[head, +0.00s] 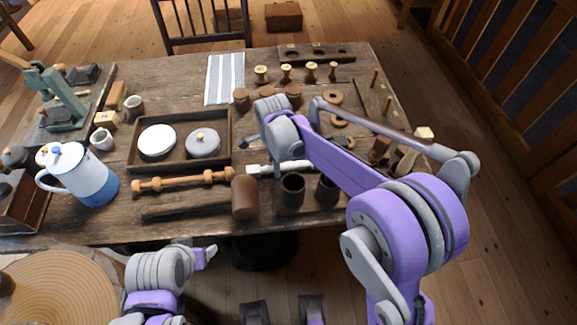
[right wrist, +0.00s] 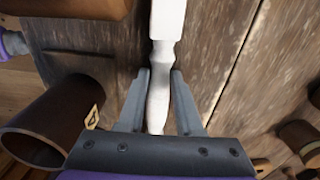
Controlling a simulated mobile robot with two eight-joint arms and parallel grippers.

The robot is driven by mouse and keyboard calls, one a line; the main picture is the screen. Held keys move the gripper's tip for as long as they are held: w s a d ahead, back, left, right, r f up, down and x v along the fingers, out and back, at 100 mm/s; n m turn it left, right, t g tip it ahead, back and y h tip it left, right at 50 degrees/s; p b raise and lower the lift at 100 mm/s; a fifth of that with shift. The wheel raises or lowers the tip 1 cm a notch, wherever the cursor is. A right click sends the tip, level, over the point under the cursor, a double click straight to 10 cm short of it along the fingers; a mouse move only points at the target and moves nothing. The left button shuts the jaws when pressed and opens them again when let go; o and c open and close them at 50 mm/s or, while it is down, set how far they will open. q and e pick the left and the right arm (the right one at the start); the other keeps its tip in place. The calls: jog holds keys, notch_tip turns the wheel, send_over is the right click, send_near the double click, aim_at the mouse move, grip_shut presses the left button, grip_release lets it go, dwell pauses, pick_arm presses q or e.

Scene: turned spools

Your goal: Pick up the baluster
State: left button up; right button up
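The baluster, a white turned piece (head: 283,168), lies flat on the wooden table, partly hidden by my right arm. It also shows in the right wrist view (right wrist: 159,96), with a square block at its far end and a narrower turned shaft running under the palm. My right gripper (right wrist: 160,74) is over it with one finger on each side. The fingers look open, with gaps beside the shaft. In the head view the right gripper (head: 275,155) is mostly hidden by its arm. My left gripper (head: 207,256) is below the table's front edge; its finger opening is unclear.
A brown mallet head (head: 245,197) and dark cups (head: 292,189) stand close in front of the baluster. A tray (head: 131,153) with two lidded items, a wooden spindle (head: 184,180) and a blue-white pot (head: 92,183) are to the left. Small spools stand behind.

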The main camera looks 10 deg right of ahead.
grip_shut()
